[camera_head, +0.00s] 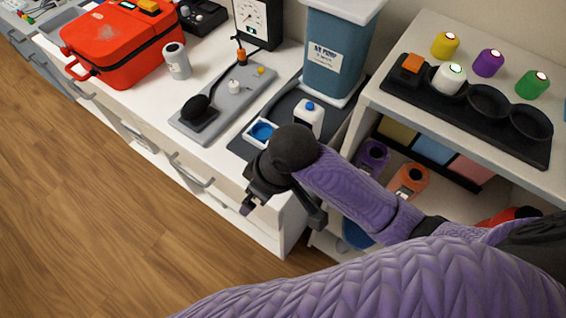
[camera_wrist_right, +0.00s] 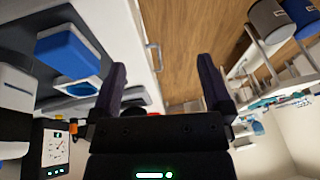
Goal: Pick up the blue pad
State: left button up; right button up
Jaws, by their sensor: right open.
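A small blue pad (camera_head: 262,131) sits in a white square tray (camera_head: 252,142) on a dark mat at the counter's front right corner. In the wrist view, a white-rimmed tray with blue inside (camera_wrist_right: 86,88) lies left of the fingers. My right gripper (camera_head: 284,212) hangs past the counter's front edge, nearer the head camera than the pad and apart from it. Its jaws are open and empty, with floor between the fingers (camera_wrist_right: 163,85) in the wrist view. The gripper's own wrist hides part of the mat. My left gripper is not in view.
A white bottle with a blue cap (camera_head: 308,118) stands right beside the tray. A shelf unit (camera_head: 455,105) with colored bottles is at right. A grey board (camera_head: 222,103) with a black knob lies left. Floor is clear.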

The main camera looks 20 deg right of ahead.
jog(key=w+d+r+h, duration=0.1)
jog(key=w, duration=0.1)
jog(key=w+d+r+g+h, duration=0.1)
jog(key=w+d, duration=0.1)
jog(key=w, duration=0.1)
jog(key=w+d+r+h, duration=0.1)
jog(key=w+d+r, duration=0.1)
jog(key=w, duration=0.1)
jog(key=shift+d+n+g, duration=0.25)
jog(key=shift+n+g, duration=0.05)
jog(key=shift+w+d, duration=0.15)
jog(key=shift+d, duration=0.1)
notch_tip(320, 180, down, 10)
jog(key=b, duration=0.4)
jog(key=shift+w+r, duration=0.15)
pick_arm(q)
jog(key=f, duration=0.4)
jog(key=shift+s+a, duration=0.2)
pick_arm(e)
jog(key=shift+a, duration=0.1)
